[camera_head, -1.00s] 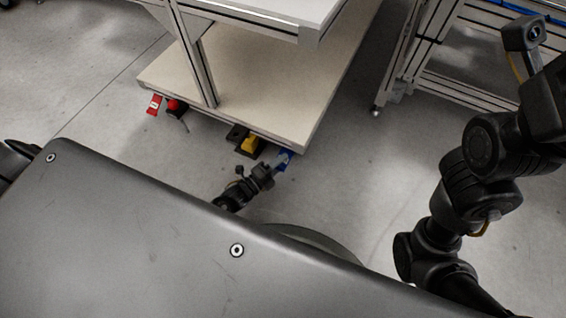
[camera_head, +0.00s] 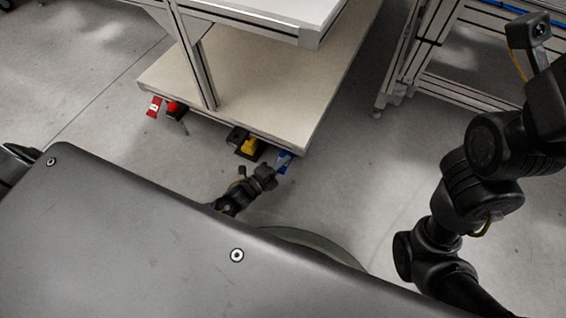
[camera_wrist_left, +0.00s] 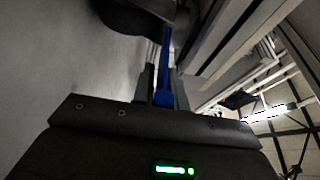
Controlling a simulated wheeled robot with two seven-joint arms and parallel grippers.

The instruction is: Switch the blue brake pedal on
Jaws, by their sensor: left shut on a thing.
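The blue brake pedal (camera_head: 284,163) is low at the front edge of the table's bottom shelf, near its right corner. My left gripper (camera_head: 276,167) reaches down to it from the left and covers part of it. In the left wrist view, a blue bar (camera_wrist_left: 166,62) of the pedal runs between the two fingers of my left gripper (camera_wrist_left: 164,88), which are shut on it. A rounded blue end shows at the fingers. Whether the pedal is on or off cannot be told. My right arm is at the right, its fingers out of view.
A yellow-and-black pedal (camera_head: 248,146) sits just left of the blue one. A red button (camera_head: 173,106) and a red tag (camera_head: 154,107) are farther left along the bottom shelf (camera_head: 270,100). A metal frame (camera_head: 460,70) stands at the right. The floor between is clear.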

